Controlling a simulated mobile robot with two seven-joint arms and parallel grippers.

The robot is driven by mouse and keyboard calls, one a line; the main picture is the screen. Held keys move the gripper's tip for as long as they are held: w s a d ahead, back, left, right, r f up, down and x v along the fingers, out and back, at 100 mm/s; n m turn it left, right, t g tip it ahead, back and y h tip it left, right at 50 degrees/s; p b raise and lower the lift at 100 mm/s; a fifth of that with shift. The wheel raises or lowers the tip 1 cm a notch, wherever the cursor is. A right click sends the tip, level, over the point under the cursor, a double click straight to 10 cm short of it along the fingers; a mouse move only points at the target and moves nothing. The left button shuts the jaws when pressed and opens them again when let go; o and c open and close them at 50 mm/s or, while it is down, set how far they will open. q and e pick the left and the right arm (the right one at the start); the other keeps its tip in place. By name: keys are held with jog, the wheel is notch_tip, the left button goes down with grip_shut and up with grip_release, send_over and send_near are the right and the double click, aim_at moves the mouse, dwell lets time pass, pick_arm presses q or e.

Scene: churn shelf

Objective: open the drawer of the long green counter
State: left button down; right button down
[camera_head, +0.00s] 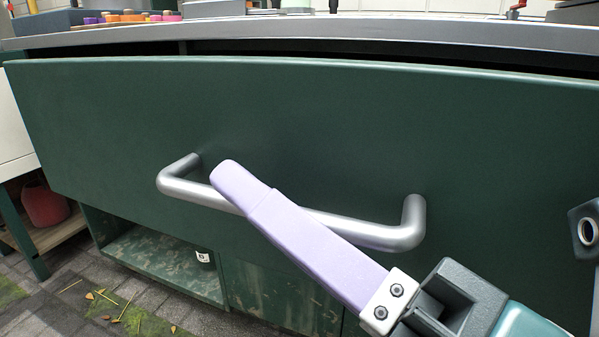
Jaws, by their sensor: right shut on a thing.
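The long green counter's drawer (300,110) has a wide dark green front that fills most of the head view. Its silver bar handle (380,236) runs across the middle of the front. My right gripper (228,176) comes in from the lower right. Its lilac finger crosses in front of the bar left of the bar's middle, and the gripper is shut on the handle. The other finger is hidden behind the visible one. A dark gap shows between the drawer's top edge and the countertop (330,30). My left gripper is not in view.
A red pot (45,203) stands at the left. Colourful small items (120,16) lie on the countertop. The paved floor (60,310) has scattered leaves and moss.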

jog(key=shift+s+a, duration=0.15)
jog(key=shift+s, duration=0.25)
jog(key=c, duration=0.9)
grip_release()
jog(key=b+v, duration=0.1)
jog(key=v, duration=0.9)
jog(key=shift+w, duration=0.1)
